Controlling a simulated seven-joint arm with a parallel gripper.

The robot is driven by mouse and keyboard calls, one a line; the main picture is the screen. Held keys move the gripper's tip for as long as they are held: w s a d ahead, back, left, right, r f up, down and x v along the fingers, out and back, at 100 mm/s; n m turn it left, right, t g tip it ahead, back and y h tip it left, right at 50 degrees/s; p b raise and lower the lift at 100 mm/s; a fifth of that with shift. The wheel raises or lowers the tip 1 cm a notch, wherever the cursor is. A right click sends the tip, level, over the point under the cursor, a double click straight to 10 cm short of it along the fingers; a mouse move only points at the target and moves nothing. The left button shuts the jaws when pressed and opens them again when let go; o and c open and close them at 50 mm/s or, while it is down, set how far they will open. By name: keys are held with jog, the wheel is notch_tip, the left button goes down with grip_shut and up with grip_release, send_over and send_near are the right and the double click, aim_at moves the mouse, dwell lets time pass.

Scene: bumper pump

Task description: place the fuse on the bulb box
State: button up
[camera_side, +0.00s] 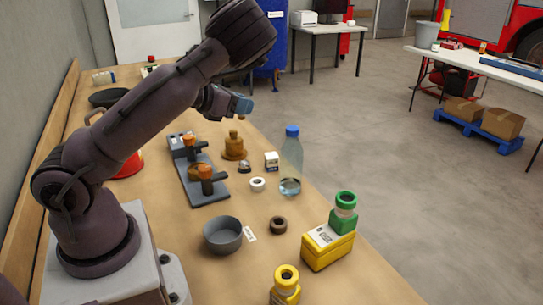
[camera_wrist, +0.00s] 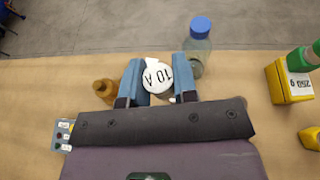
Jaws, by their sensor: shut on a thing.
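My gripper (camera_side: 238,103) is raised above the bench. In the wrist view its two blue fingers (camera_wrist: 160,80) are shut on the fuse (camera_wrist: 157,75), a white round piece marked "10 A", and its marked face is toward the wrist camera. In the side view the fuse is mostly hidden by the fingers. A small white box with dark markings (camera_side: 271,161), which looks like the bulb box, stands on the bench below and to the right of my gripper. In the wrist view it is largely or wholly hidden behind the fuse.
A clear bottle with a blue cap (camera_side: 291,165) stands close right of the white box. An amber stepped piece (camera_side: 234,148) stands left of it.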

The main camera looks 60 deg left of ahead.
aim_at(243, 119)
jog(key=f, duration=0.4)
jog(key=shift+w+d+f, duration=0.1)
jog(key=shift+w+f, duration=0.1)
jog(key=shift+f, duration=0.2)
jog(key=w+a+f, duration=0.2)
jog(key=w+f, duration=0.1)
jog(key=w+a+f, duration=0.3)
jog(key=w, duration=0.1)
jog(key=w+a+f, duration=0.2)
jog(key=w+f, duration=0.2)
jog(key=shift+w+a, duration=0.2)
jog(key=shift+a, duration=0.05)
jog(key=shift+w+f, duration=0.1)
jog(key=shift+f, duration=1.45)
jog(key=shift+f, duration=0.1)
jog(key=o, duration=0.9)
